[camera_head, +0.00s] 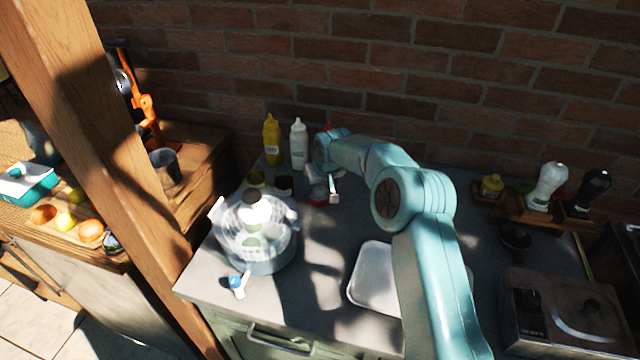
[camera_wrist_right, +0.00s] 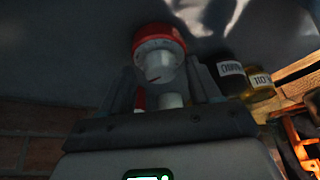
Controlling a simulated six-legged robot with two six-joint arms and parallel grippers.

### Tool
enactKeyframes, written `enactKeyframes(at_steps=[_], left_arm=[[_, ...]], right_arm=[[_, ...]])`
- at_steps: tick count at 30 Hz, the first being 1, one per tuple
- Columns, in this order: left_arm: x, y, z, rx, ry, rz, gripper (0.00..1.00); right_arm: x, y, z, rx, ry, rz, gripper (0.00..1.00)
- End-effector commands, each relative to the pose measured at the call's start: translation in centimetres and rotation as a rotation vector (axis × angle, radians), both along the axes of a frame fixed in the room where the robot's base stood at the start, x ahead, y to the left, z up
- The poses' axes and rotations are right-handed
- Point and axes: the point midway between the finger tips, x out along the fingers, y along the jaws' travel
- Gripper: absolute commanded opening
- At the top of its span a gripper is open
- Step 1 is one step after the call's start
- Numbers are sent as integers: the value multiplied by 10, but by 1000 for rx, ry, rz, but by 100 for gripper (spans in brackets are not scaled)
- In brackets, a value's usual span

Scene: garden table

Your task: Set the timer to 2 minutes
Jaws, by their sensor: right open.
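The timer (camera_wrist_right: 160,36) has a red body and a white dial with small marks and a red line; the minutes on it are too small to read. In the right wrist view it stands at the tips of my right gripper (camera_wrist_right: 160,72). The fingers are open, one on each side of the dial; I cannot tell whether they touch it. In the head view my right gripper (camera_head: 333,188) is small and partly hidden by its own arm, beside the timer's red body (camera_head: 318,192) on the grey counter. My left gripper is not in view.
A yellow bottle (camera_head: 272,140) and a white bottle (camera_head: 299,145) stand by the brick wall, with dark jars (camera_head: 284,185) in front. A clear bowl-like appliance (camera_head: 262,265) stands front left. A white tray (camera_head: 370,275) lies beside my right arm. Condiments (camera_head: 545,185) stand at right.

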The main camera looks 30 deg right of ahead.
Motion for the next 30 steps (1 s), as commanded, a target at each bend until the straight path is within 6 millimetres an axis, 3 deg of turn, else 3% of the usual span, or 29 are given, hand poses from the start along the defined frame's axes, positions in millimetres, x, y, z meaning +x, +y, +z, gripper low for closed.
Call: enactKeyframes(at_steps=[5,8,10,11,20,30], left_arm=[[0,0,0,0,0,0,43],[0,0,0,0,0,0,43],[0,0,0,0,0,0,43],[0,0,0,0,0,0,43],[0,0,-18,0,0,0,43],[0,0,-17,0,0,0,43]], right_arm=[[0,0,-1,0,0,0,62],[0,0,0,0,0,0,36],[0,0,0,0,1,0,13],[0,0,0,0,1,0,8],[0,1,-3,0,1,-98,8],[0,1,0,1,2,-126,8]])
